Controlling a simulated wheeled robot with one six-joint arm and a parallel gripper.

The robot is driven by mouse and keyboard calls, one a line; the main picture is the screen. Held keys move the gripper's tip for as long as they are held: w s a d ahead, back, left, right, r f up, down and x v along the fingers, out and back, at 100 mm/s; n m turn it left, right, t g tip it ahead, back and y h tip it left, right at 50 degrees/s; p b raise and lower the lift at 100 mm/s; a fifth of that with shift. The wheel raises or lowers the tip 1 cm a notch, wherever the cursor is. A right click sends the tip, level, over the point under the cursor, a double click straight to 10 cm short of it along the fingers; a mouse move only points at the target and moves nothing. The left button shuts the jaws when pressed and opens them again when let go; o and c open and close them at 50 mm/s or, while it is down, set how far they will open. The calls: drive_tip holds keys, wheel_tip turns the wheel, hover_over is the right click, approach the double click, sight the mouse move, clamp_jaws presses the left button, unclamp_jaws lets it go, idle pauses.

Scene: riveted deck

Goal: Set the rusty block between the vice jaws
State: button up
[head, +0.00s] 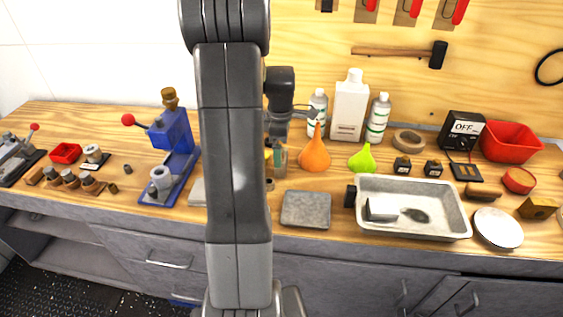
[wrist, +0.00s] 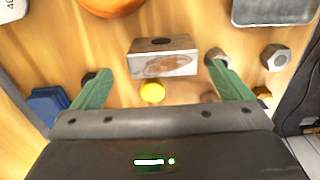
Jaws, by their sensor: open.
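The rusty block (wrist: 163,62), a pale metal block with a brown rust patch on its side and a dark hole in its top, lies ahead of my gripper in the wrist view. My gripper (wrist: 159,80) is open, with its green fingertips apart to the left and right of the block's near side. Nothing is held between them. In the head view my gripper (head: 276,158) is low over the bench, partly behind my arm, and I cannot make out the block there. I cannot identify the vice jaws in either view; my arm hides part of the bench.
A yellow round piece (wrist: 152,92) lies just in front of the block, and a hex nut (wrist: 275,57) lies to its right. A blue press (head: 174,135) stands left.

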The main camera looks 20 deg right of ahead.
drive_tip(key=shift+s+f+p, duration=0.2)
drive_tip(key=shift+f+p, duration=0.25)
drive_tip(key=shift+f, duration=2.45)
drive_tip(key=shift+d+r, duration=0.1)
drive_tip(key=c, duration=1.5)
